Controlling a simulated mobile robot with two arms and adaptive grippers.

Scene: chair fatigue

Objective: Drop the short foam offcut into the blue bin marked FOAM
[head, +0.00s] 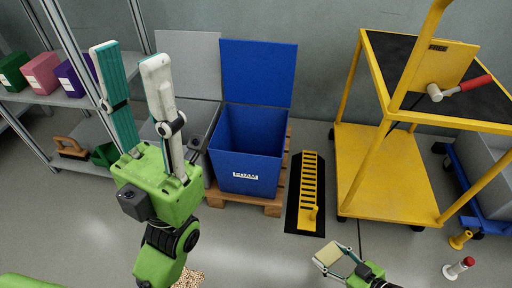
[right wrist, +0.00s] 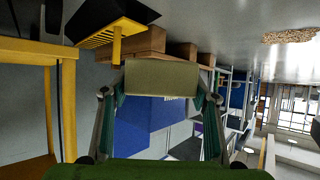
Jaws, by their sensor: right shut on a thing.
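The blue bin (head: 248,150) with the FOAM label stands on a wooden pallet, its lid raised behind it and its top open. It also shows, upside down, in the right wrist view (right wrist: 140,130). The short foam offcut (head: 328,255) is a pale beige block. My right gripper (head: 334,256) is shut on it, at the lower right of the head view, in front of and to the right of the bin. In the right wrist view the offcut (right wrist: 162,77) spans between the two fingers. My left gripper (head: 127,55) is open and empty, its fingers apart, left of the bin.
A grey bin (head: 203,118) with a raised lid stands left of the blue one, partly hidden by my left gripper. A yellow slotted piece on a black base (head: 308,190) lies right of the pallet (head: 270,207). A yellow cart (head: 385,175) stands farther right. Shelves (head: 45,98) fill the left.

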